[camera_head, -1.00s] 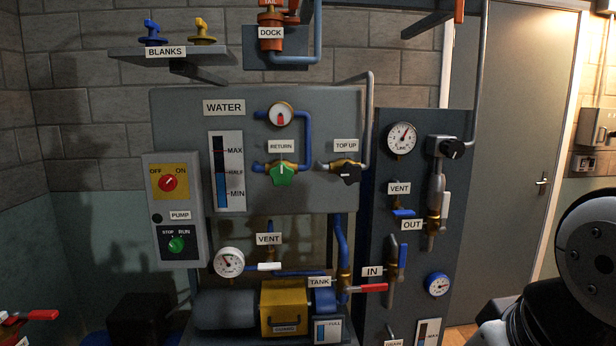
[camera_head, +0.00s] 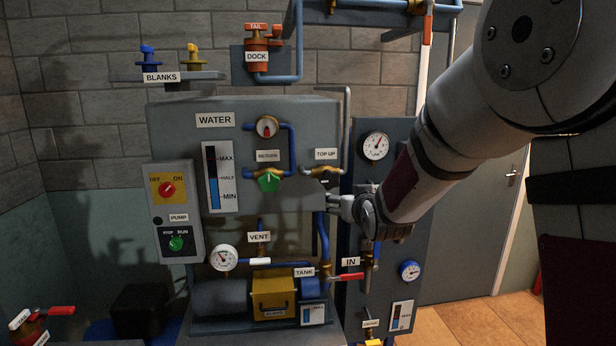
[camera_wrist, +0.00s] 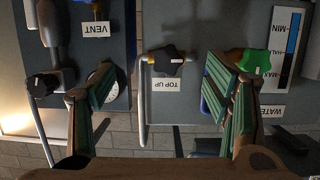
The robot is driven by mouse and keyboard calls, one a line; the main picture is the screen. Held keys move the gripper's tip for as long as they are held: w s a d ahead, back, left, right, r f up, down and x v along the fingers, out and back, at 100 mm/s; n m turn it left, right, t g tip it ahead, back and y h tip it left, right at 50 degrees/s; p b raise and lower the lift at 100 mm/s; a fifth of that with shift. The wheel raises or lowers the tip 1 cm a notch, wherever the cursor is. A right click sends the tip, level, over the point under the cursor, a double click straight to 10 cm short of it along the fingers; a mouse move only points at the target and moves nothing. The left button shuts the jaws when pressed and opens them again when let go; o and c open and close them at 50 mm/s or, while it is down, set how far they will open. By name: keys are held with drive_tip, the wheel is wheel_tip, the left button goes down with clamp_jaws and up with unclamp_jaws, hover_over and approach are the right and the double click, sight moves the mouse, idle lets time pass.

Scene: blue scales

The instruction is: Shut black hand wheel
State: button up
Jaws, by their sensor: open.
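The black hand wheel (camera_wrist: 168,62) sits on a brass valve by the TOP UP label (camera_wrist: 178,86), which appears upside down in the wrist view. My gripper (camera_head: 338,203) is in front of the water panel, just below that valve. In the wrist view my gripper (camera_wrist: 163,78) is open and empty, one finger on each side of the wheel in the picture. I cannot tell how far the wheel is from the fingertips.
The green RETURN wheel (camera_head: 269,183) is close to the left; in the wrist view the green wheel (camera_wrist: 257,62) shows behind one finger. Another black knob (camera_wrist: 42,85) is on the dark panel. A pale pipe (camera_head: 346,115) rises beside the TOP UP valve. The IN red-handled valve (camera_head: 350,276) is below.

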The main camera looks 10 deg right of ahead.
sight(331, 184)
drive_tip(key=w+t, duration=0.1)
drive_tip(key=w, duration=0.5)
drive_tip(key=w+t+p, duration=0.1)
drive_tip(key=w, duration=0.4)
drive_tip(key=w+a+f+t+p, duration=0.1)
drive_tip(key=w, duration=0.5)
drive_tip(key=shift+w+f+n+y, duration=0.1)
drive_tip(key=shift+w+n+y, duration=0.2)
drive_tip(key=c, duration=1.2)
